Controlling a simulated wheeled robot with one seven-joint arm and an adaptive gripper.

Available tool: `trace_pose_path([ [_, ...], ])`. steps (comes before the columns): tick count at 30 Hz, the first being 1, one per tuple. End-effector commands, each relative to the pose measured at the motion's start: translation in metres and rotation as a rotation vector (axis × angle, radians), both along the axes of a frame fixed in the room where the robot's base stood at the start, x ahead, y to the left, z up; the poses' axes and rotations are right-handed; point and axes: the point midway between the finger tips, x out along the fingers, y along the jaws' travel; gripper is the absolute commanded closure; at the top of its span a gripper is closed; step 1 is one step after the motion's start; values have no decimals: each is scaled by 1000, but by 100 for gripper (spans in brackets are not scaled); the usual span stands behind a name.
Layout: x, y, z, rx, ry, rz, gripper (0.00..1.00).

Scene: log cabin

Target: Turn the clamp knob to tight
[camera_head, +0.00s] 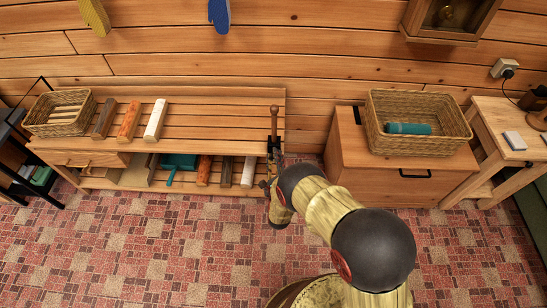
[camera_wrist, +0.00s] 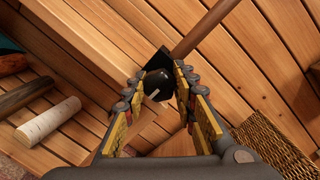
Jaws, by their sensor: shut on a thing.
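The clamp knob (camera_wrist: 158,84) is round and black with a white pointer mark, and it sits between my fingertips in the wrist view. My gripper (camera_wrist: 163,92) is shut on it, with yellow-padded fingers on both sides. A black clamp block (camera_wrist: 157,61) and a brown rod (camera_wrist: 203,30) show behind the knob. In the head view the rod (camera_head: 274,122) stands at the right end of the wooden bench, and my gripper (camera_head: 271,178) is at the bench's front right corner. The knob is hidden there by my gripper.
The slatted bench (camera_head: 225,115) carries a wicker basket (camera_head: 60,113) and several wood blocks at its left. More blocks lie on its lower shelf. A cabinet (camera_head: 349,150) with a large wicker basket (camera_head: 418,150) stands to the right, past a narrow gap. Tiled floor lies in front.

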Motion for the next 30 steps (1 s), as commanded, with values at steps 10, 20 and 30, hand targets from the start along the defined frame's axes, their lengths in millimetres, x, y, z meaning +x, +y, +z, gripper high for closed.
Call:
trace_pose_path([
  [10, 0, 0, 0, -1, 1, 0, 59],
  [20, 0, 0, 0, -1, 1, 1, 54],
  [30, -36, -2, -1, -3, 3, 3, 54],
])
